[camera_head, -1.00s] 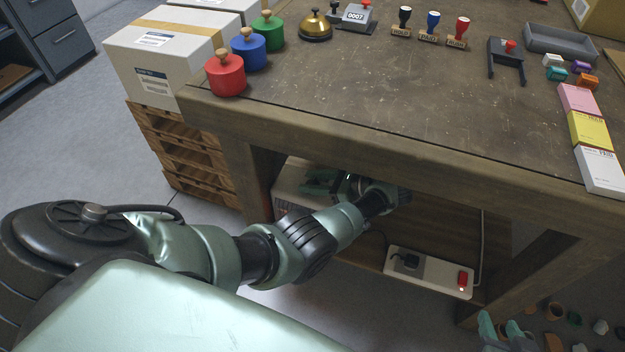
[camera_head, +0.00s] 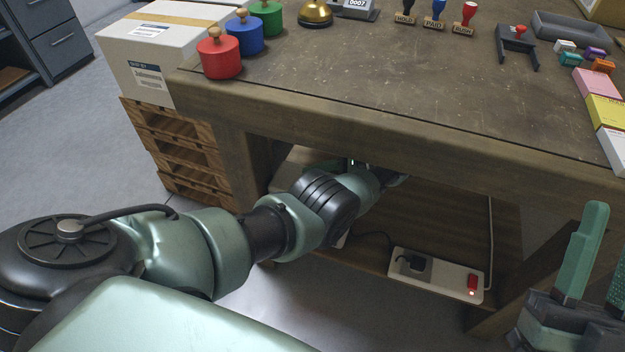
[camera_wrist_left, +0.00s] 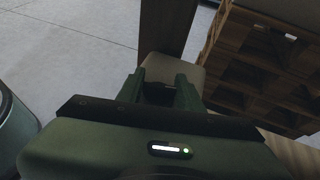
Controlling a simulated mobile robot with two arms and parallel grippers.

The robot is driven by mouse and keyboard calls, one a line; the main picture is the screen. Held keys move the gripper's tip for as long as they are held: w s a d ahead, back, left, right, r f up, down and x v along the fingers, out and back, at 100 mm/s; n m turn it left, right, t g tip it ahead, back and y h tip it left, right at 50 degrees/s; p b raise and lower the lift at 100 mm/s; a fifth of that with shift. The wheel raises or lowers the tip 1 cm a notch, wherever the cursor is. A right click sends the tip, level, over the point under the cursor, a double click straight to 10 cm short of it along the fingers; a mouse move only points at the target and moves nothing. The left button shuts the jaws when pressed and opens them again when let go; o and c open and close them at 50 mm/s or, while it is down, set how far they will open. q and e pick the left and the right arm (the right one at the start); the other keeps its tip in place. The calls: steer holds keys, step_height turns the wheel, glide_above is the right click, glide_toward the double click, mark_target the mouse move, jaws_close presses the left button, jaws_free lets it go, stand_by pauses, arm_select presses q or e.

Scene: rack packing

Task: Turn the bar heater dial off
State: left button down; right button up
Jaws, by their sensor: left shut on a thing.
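The bar heater appears to be the pale box (camera_wrist_left: 172,70) on the shelf under the workbench. In the head view my left arm reaches under the tabletop and covers most of it. My left gripper (camera_wrist_left: 158,86) is at the heater's near face in the left wrist view. Its two green fingers are shut on a dark part there, which looks like the dial (camera_wrist_left: 160,93). The dial's marking and angle cannot be read. My right gripper (camera_head: 606,228) is open and empty at the lower right of the head view.
A power strip (camera_head: 437,277) with a black plug and a lit red switch lies on the lower shelf. The tabletop edge (camera_head: 400,143) runs just above my left arm. A wooden pallet stack (camera_head: 180,155) stands to the left. Stamps and weights stand on the tabletop.

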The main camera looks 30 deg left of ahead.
steer(key=shift+s+r+t, duration=0.3)
steer(key=shift+s+r, duration=0.05)
steer(key=shift+s, duration=0.1)
arm_select(q)
steer(key=c, duration=0.9)
jaws_free()
arm_select(e)
steer(key=shift+r, duration=0.1)
